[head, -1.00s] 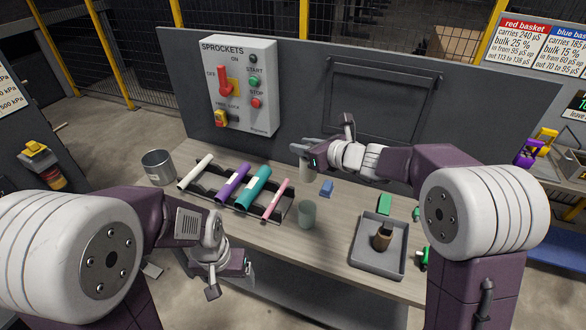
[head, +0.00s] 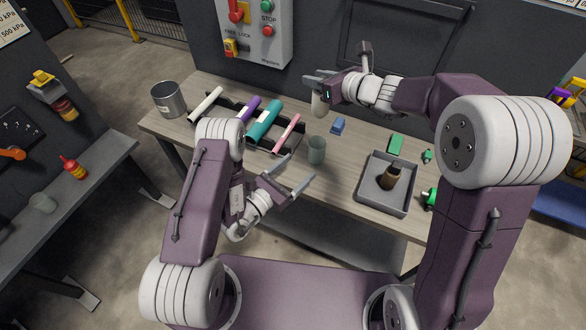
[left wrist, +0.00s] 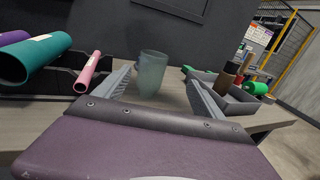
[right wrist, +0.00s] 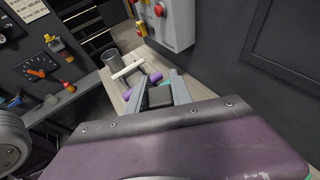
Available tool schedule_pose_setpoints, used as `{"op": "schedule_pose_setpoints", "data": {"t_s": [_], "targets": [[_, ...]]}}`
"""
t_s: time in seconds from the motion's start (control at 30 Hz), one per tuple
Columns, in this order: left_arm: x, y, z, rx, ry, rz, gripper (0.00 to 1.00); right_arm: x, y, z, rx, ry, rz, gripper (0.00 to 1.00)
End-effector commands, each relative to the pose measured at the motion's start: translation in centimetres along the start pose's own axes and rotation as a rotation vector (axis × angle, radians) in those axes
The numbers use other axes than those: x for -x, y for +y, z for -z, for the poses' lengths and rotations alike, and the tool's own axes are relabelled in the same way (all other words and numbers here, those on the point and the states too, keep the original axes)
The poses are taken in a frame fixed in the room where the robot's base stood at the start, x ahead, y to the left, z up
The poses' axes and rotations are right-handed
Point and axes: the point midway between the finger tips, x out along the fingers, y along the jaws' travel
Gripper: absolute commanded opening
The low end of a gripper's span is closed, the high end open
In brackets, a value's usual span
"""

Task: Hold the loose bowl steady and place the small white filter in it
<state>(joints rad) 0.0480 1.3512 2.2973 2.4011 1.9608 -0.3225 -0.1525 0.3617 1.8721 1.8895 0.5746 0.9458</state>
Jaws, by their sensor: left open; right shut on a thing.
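In the left wrist view the bowl (left wrist: 152,74) appears beyond and between the spread fingers, with no clear contact. My right gripper (head: 318,82) is over the back of the table, shut on a small whitish piece, apparently the filter (head: 320,104), which hangs below the fingers. In the right wrist view the fingers (right wrist: 163,88) are visible, but the held piece cannot be made out.
A dark rack with white, purple, teal (head: 264,122) and pink (head: 286,134) rolls lies left of the bowl. A blue block (head: 338,125) lies behind it. A grey tray (head: 372,198) with a brown bottle (head: 391,176) is at right. A metal can (head: 168,99) stands far left.

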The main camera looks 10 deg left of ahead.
Motion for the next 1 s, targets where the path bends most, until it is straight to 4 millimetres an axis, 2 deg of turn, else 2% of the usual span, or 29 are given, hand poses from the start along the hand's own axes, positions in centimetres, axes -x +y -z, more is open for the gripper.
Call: {"op": "schedule_pose_setpoints", "data": {"t_s": [0.1,0.27,0.37,0.7,0.83,1.0], "targets": [[0.4,1.0,0.5,-0.012,0.0,-0.05,0.8,0.0,0.0,0.0,0.0,0.0,0.0,0.0],[-0.1,1.1,0.5,-0.016,0.0,-0.051,0.8,0.0,0.0,0.0,0.0,-0.001,0.0,0.0],[-1.7,1.0,0.4,-0.017,-0.002,-0.047,0.8,0.0,0.0,0.0,0.0,0.0,0.0,0.0],[-9.2,1.4,0.3,-0.014,-0.004,-0.048,0.8,0.0,0.0,0.0,0.0,0.0,0.0,0.0],[-10.9,1.5,0.4,-0.013,-0.002,-0.049,0.8,0.0,0.0,0.0,0.0,0.0,0.0,0.0],[-11.7,1.6,0.4,-0.012,0.0,-0.05,0.8,0.0,0.0,0.0,0.0,0.0,0.0,0.0]]}}
